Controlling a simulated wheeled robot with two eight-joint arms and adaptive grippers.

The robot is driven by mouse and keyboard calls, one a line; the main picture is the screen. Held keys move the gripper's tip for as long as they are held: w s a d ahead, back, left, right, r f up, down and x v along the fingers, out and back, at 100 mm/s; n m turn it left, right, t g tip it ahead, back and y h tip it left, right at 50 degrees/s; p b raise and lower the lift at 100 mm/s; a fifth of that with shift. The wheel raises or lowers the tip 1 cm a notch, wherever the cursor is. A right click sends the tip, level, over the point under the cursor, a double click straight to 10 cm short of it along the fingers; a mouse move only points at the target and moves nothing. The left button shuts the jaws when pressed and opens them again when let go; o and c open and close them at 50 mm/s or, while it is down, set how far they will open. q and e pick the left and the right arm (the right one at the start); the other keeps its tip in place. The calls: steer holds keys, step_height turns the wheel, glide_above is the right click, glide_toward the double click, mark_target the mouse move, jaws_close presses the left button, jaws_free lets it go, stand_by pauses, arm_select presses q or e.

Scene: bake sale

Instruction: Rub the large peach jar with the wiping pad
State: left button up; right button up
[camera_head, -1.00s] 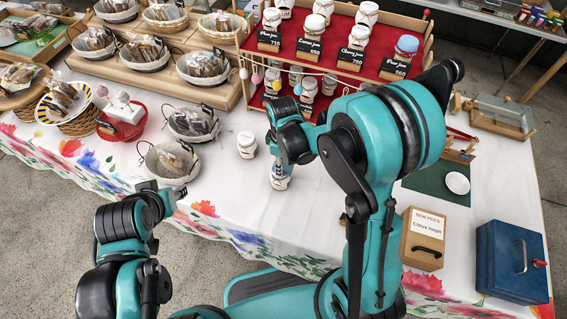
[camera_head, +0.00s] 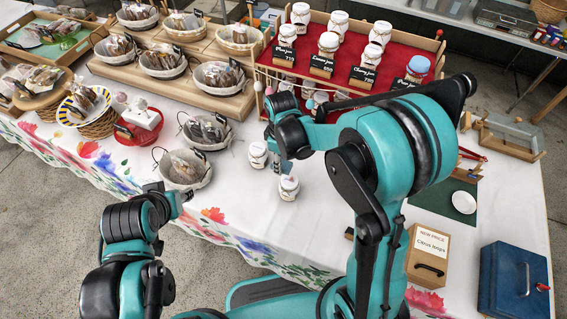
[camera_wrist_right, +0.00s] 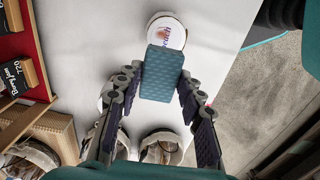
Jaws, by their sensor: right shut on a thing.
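My right gripper (camera_head: 287,160) is shut on the teal wiping pad (camera_wrist_right: 163,74), held between its fingers in the right wrist view. A white-lidded jar (camera_head: 289,188) stands upright on the tablecloth just below this gripper. Its lid (camera_wrist_right: 168,28) shows beyond the pad, which overlaps its near edge in that view; I cannot tell whether they touch. A second similar jar (camera_head: 258,154) stands behind and to the left, partly hidden by the fingers in the wrist view. The jar labels are too small to read. My left gripper (camera_head: 170,196) is low at the front left, its jaws unclear.
A red-lined rack (camera_head: 345,82) of jars with price cards stands at the back. Baskets of baked goods (camera_head: 186,169) lie to the left. A wooden box (camera_head: 426,256) and a blue cash box (camera_head: 513,281) stand at the right. Cloth before the jars is clear.

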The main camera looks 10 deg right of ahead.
steer(key=shift+r+p, duration=0.75)
steer(key=shift+r, duration=0.55)
